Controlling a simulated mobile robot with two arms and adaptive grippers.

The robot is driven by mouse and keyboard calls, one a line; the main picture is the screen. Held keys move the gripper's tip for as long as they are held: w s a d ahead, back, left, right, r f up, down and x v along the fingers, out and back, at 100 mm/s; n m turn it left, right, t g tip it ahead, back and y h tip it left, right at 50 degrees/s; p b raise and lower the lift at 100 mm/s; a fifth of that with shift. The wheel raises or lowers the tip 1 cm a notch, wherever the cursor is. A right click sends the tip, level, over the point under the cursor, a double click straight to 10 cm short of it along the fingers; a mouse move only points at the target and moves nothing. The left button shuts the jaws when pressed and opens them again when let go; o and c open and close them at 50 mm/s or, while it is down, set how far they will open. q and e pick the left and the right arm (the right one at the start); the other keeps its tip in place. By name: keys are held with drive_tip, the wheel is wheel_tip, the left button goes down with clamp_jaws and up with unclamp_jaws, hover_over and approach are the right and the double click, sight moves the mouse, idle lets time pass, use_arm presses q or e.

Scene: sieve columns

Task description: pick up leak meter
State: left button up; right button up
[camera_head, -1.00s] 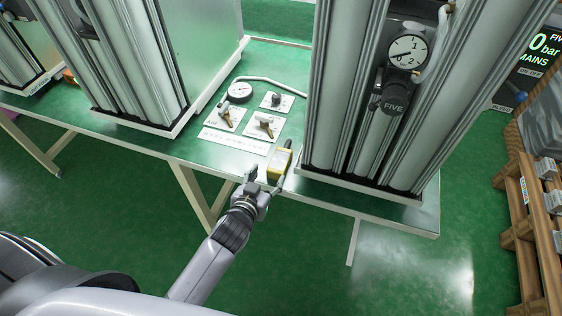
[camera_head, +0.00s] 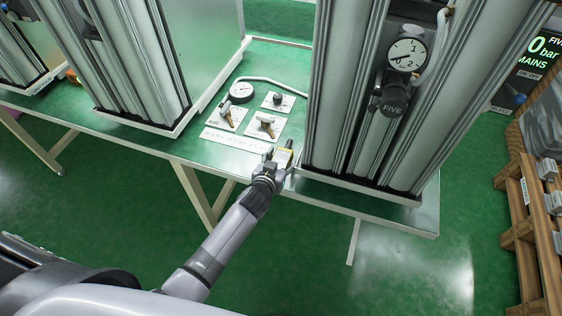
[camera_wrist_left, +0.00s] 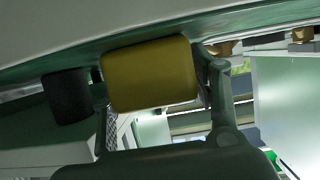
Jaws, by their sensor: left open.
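The leak meter appears to be the yellow box at the table's front edge, beside the base of the right column. In the head view only a small part of the yellow box (camera_head: 286,150) shows past my left gripper (camera_head: 279,158). In the left wrist view the yellow box (camera_wrist_left: 150,75) fills the space between the two fingers of my left gripper (camera_wrist_left: 155,80). The fingers stand on either side of it and are open. I cannot tell whether they touch it. My right gripper is not in view.
A dark cylinder (camera_wrist_left: 68,96) sits beside the yellow box. The tall right column (camera_head: 385,130) with a dial gauge (camera_head: 407,54) stands close to the gripper. Cards with valves, a round gauge (camera_head: 241,92) and a label strip (camera_head: 234,140) lie on the green table (camera_head: 150,146).

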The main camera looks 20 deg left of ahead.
use_arm(q)
drive_tip(key=shift+r, duration=0.1)
drive_tip(key=c, duration=1.1)
